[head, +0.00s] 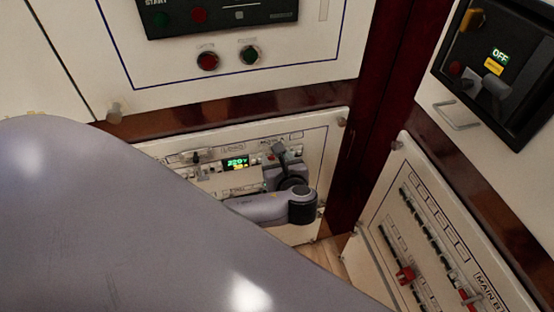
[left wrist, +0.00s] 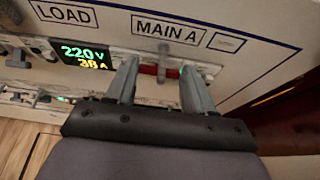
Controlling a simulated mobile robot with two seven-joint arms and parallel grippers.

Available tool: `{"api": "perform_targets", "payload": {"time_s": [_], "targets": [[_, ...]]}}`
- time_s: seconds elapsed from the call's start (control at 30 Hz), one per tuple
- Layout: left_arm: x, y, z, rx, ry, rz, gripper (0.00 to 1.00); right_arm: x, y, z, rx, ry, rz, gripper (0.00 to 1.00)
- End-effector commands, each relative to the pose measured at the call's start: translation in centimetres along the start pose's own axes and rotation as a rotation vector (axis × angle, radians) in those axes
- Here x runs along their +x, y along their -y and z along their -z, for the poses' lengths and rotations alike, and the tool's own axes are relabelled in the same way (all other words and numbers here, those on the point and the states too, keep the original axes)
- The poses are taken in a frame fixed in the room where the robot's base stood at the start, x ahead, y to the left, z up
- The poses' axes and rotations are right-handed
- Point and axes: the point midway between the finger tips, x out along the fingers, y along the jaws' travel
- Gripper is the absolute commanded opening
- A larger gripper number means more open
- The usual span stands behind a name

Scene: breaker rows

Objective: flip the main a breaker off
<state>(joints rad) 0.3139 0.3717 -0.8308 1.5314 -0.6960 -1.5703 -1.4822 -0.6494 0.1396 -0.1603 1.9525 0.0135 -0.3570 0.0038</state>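The main A breaker (left wrist: 163,62) shows in the left wrist view under the "MAIN A" label. It has a grey lever with red beside it. My left gripper (left wrist: 159,68) is open, with one finger on each side of the lever. I see no clear contact with the lever. In the head view my left gripper (head: 281,157) is at the lower panel (head: 312,165), covering most of the breaker. My right gripper is not in view.
A display (left wrist: 84,55) left of the breaker reads 220 V and 38 A. Smaller switches (left wrist: 30,97) sit left of it. In the head view a right-hand panel (head: 440,240) carries rows of breakers, and a dark box (head: 495,75) above it shows "OFF". My arm hides the lower left.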

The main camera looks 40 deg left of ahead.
Motion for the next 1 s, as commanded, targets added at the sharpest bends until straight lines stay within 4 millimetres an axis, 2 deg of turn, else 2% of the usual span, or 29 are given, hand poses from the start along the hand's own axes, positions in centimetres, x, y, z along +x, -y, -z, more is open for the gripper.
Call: {"api": "perform_targets", "payload": {"time_s": [0.27, 0.47, 0.67, 1.0], "targets": [[0.0, 0.0, 0.3, 0.001, 0.023, -0.002, 0.23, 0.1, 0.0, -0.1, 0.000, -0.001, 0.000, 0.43], [-0.1, -0.1, 1.0, 0.003, 0.112, -0.003, 0.23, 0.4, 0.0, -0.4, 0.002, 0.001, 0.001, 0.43], [0.1, 0.0, 2.2, 0.003, 0.270, -0.002, 0.23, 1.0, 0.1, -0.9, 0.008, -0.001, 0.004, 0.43], [0.8, 0.0, 4.3, 0.001, 0.595, -0.002, 0.23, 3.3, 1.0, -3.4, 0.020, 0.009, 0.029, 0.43]]}}
